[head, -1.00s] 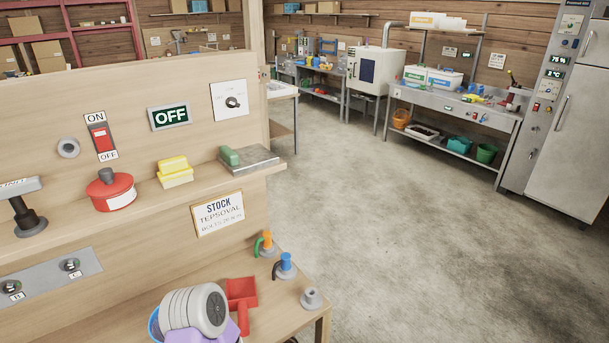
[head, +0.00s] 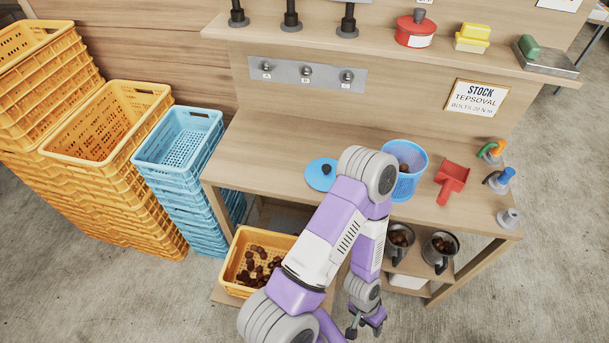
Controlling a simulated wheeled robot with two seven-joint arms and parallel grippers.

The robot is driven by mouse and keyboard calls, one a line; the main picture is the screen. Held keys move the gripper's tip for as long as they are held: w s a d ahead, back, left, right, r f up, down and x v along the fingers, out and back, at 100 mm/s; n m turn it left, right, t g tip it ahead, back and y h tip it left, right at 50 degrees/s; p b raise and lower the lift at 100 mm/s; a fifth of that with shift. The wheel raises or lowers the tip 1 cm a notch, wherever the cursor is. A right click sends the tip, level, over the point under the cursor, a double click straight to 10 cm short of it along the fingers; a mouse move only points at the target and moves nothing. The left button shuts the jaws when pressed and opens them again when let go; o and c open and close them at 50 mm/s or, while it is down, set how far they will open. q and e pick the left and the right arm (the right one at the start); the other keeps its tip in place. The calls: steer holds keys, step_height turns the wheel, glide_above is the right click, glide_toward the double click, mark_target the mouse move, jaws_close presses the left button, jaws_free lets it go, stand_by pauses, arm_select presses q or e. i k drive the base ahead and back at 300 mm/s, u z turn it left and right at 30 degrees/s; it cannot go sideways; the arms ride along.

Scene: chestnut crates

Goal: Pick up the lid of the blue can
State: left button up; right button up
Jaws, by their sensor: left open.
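The blue lid (head: 319,179), a flat round disc with a dark knob, lies on the workbench top. The blue can (head: 409,186) stands open to its right, partly hidden behind my purple and white arm, with something brown inside. My left gripper (head: 364,332) is open and empty at the bottom of the view, pointing down, well below and in front of the bench top and apart from the lid. My right gripper is not in view.
A red scoop (head: 452,178) lies right of the can. The yellow crate (head: 232,270) with chestnuts sits low at left, near stacks of yellow crates (head: 105,130) and blue crates (head: 180,150). Metal pots (head: 440,249) stand on the lower shelf. The bench left of the lid is clear.

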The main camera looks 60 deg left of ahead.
mark_target(320, 173)
steer(key=u, duration=0.25)
steer(key=i, duration=0.35)
steer(key=z, duration=1.35)
steer(key=k, duration=1.4)
steer(key=u, duration=2.2)
